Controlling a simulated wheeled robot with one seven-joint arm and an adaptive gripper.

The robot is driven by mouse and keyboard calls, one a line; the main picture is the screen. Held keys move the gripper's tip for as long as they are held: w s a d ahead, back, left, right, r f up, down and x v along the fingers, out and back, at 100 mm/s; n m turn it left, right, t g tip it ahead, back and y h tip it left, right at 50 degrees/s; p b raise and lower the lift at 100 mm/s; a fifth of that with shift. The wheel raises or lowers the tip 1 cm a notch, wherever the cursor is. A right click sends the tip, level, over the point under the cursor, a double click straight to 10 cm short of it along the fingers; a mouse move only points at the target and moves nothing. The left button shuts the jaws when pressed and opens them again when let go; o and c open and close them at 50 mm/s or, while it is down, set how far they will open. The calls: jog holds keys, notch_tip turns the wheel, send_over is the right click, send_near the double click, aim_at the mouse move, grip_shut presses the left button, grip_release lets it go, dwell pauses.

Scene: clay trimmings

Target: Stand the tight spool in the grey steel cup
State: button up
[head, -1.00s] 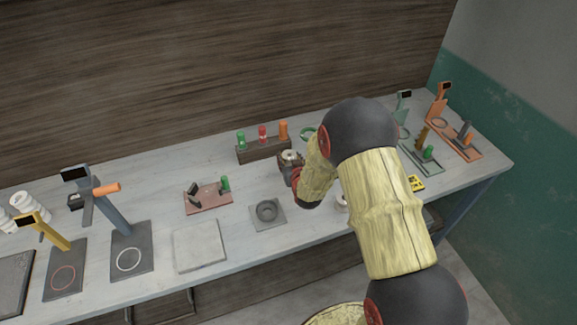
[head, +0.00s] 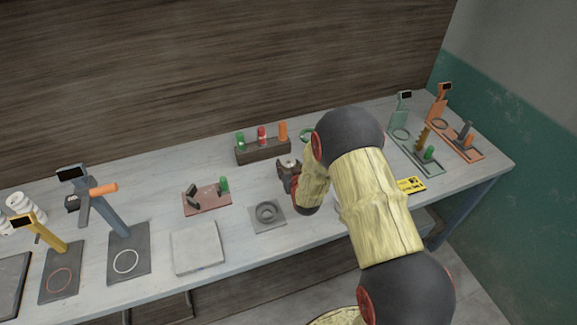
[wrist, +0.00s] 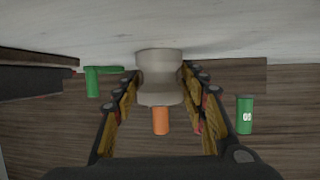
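The grey steel cup (head: 267,211) is a low round cup on a square grey base, near the middle of the bench. My gripper (head: 287,168) is just behind it and to its right in the head view. A pale beige spool (wrist: 161,76) with a narrower waist is between the fingertips in the wrist view. The fingers of my gripper (wrist: 160,83) meet both sides of its waist. The spool is outside the cup; in the head view the gripper and arm mostly hide it. Its height above the bench is hard to tell.
A wooden rack (head: 262,152) with green, red and orange cylinders stands behind the gripper. A pink base (head: 207,201) with small posts is left of the cup, and a pale square slab (head: 198,247) front left. Several scale-like stands line both ends. A yellow label (head: 410,186) lies right.

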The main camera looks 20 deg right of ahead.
jog(key=o, duration=0.4)
jog(key=shift+c, duration=0.2)
jog(key=shift+r, duration=0.1)
